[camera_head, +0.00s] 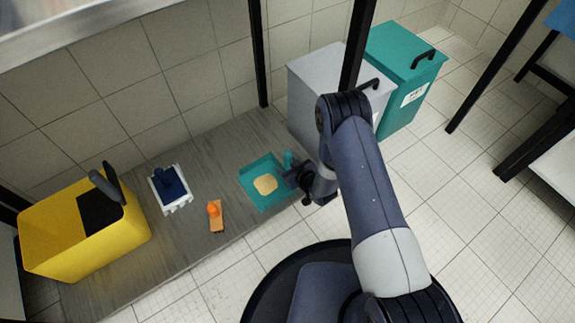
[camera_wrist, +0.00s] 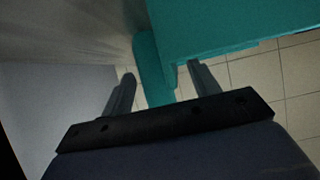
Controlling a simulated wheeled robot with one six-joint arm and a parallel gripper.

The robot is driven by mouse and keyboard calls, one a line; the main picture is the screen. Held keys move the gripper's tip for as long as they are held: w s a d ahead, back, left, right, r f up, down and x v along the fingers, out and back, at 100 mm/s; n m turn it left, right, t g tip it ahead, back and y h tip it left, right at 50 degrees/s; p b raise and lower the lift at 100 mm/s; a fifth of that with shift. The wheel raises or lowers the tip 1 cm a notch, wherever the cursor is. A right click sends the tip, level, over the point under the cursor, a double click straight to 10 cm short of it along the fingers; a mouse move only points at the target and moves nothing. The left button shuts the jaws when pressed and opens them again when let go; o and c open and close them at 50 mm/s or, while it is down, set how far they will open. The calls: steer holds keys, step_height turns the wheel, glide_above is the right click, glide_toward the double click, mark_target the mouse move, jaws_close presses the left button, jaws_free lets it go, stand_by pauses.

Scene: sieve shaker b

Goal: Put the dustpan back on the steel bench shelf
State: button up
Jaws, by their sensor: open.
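The teal dustpan (camera_head: 251,169) appears flat on the grey steel bench shelf (camera_head: 125,255), near its right end, with a pale yellow patch in its pan. My gripper (camera_head: 292,176) is at the dustpan's right side, by its short handle (camera_head: 289,157). In the wrist view, the gripper (camera_wrist: 163,78) is open, and the teal handle (camera_wrist: 150,65) stands between its two fingers. I see a gap beside the left finger; contact at the right finger is unclear. The pan (camera_wrist: 215,30) fills the upper right of that view.
Left on the shelf are a yellow bucket (camera_head: 60,245), a white tray with a blue item (camera_head: 171,183) and an orange-handled brush (camera_head: 216,217). A grey bin (camera_head: 315,85) and a teal bin (camera_head: 398,60) stand behind my arm, beside a black post (camera_head: 357,45). Tiled floor is clear in front.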

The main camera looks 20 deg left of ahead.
mark_target(290, 162)
steer(key=p+v, duration=0.4)
steer(key=v, duration=0.7)
steer(key=shift+s, duration=0.25)
steer(key=b+x, duration=0.5)
steer(key=x, duration=0.6)
steer(key=shift+w+a+f, duration=0.1)
steer(key=shift+w+f, duration=0.15)
steer(key=shift+w, duration=0.05)
steer(key=shift+w+a+r, duration=0.15)
steer(key=shift+r+p, duration=1.05)
steer(key=shift+r, duration=0.75)
